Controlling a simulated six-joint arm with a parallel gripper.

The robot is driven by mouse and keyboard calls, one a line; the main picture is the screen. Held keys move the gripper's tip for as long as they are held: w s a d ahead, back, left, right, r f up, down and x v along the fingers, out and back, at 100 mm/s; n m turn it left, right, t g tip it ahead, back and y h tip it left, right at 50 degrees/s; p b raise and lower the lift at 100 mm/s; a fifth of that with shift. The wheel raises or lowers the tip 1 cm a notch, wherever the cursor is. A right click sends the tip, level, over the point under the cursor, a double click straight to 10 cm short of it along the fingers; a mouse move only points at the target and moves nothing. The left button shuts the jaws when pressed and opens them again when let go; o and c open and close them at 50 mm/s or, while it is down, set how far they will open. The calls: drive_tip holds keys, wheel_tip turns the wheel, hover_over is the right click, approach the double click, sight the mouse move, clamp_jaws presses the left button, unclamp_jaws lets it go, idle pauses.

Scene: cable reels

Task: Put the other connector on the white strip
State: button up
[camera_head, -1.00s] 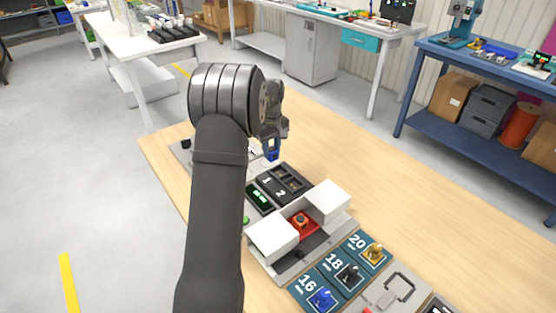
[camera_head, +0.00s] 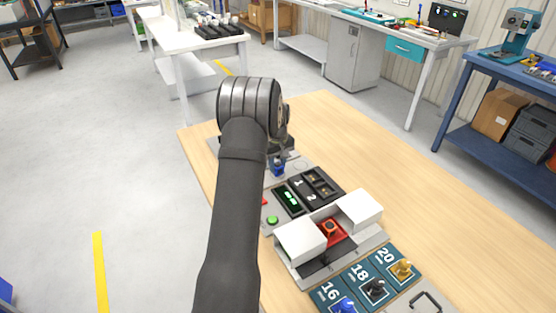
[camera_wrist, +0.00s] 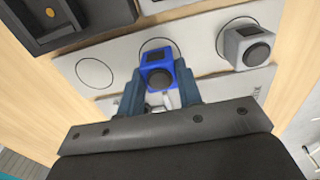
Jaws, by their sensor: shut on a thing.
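My gripper (camera_wrist: 158,88) is shut on a blue connector (camera_wrist: 154,60), a small block with a dark round face, in the wrist view. The blue connector also shows below the dark wrist in the head view (camera_head: 278,168). It is over the middle of a pale strip (camera_wrist: 118,62) marked with circles. I cannot tell whether it touches the strip. A grey connector (camera_wrist: 249,47) stands at the right circle of the strip. The left circle (camera_wrist: 94,72) is bare. The blue connector covers part of the middle circle.
A black tray numbered 1 and 2 (camera_head: 314,185) and a fixture with white blocks and a red middle (camera_head: 331,230) stand nearby. Teal pads marked 16, 18 and 20 (camera_head: 358,272) hold coloured parts. The wooden tabletop (camera_head: 345,150) to the right is clear.

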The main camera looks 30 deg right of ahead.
drive_tip(key=shift+f, duration=0.3)
drive_tip(key=o, duration=1.1)
drive_tip(key=shift+c, duration=0.2)
wheel_tip(320, 180, up, 8)
drive_tip(key=shift+r, duration=0.1)
